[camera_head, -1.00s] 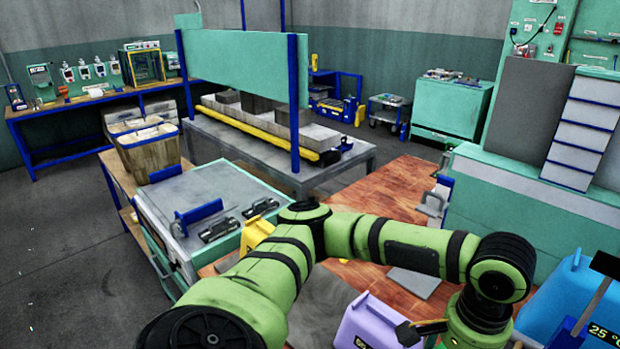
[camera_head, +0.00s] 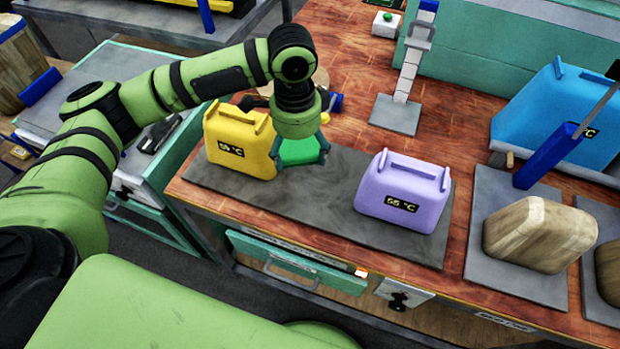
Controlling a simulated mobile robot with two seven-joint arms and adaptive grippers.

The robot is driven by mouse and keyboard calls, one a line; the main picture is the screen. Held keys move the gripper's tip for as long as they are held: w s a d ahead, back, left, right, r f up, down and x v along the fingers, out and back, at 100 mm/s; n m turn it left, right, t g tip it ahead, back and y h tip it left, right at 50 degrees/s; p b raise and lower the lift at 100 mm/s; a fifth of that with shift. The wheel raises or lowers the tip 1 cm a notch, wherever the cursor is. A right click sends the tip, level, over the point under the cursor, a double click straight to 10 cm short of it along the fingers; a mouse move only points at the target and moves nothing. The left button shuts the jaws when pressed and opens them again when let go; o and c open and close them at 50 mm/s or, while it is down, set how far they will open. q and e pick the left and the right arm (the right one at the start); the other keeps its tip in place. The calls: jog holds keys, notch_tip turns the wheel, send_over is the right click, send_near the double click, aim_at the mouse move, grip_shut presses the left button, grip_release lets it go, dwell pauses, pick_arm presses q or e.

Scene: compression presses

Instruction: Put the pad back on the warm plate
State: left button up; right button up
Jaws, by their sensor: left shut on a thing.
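My left gripper (camera_head: 300,160) points down over the dark grey strip (camera_head: 325,188) on the wooden bench. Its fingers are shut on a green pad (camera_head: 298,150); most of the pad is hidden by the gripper. I cannot tell whether the pad touches the strip. A yellow canister-shaped block (camera_head: 238,135) with a small temperature display stands just left of the gripper. A purple block (camera_head: 402,188) with a display stands on the strip's right part. Which plate is the warm one is not clear. My right gripper is not in view.
A wooden-looking block (camera_head: 538,232) sits on a grey plate (camera_head: 484,262) at the right, with a large blue block (camera_head: 560,115) behind it. A stand with a grey base (camera_head: 395,117) rises behind the purple block. The strip between yellow and purple blocks has room.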

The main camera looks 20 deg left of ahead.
aim_at(312, 187)
pick_arm(q)
jog(key=w+f+m, duration=0.1)
jog(key=m, duration=0.1)
jog(key=w+d+f+m, duration=0.1)
jog(key=m, duration=0.2)
jog(key=f+m, duration=0.2)
jog(key=m, duration=0.1)
jog(key=shift+w+d+f+b, duration=0.1)
jog(key=shift+w+d+b, duration=0.25)
jog(key=shift+w, duration=0.05)
jog(key=f+m, duration=0.1)
jog(key=f, duration=0.2)
jog(key=f+p, duration=0.1)
jog(key=f, duration=0.2)
jog(key=f+m, duration=0.1)
jog(key=f, duration=0.3)
jog(key=shift+w+m+p, duration=0.25)
jog(key=shift+m+p, duration=0.05)
jog(key=shift+f, duration=0.5)
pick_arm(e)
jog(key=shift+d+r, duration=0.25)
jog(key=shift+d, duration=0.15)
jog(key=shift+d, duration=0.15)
pick_arm(q)
jog(key=o, duration=1)
jog(key=shift+f, duration=0.1)
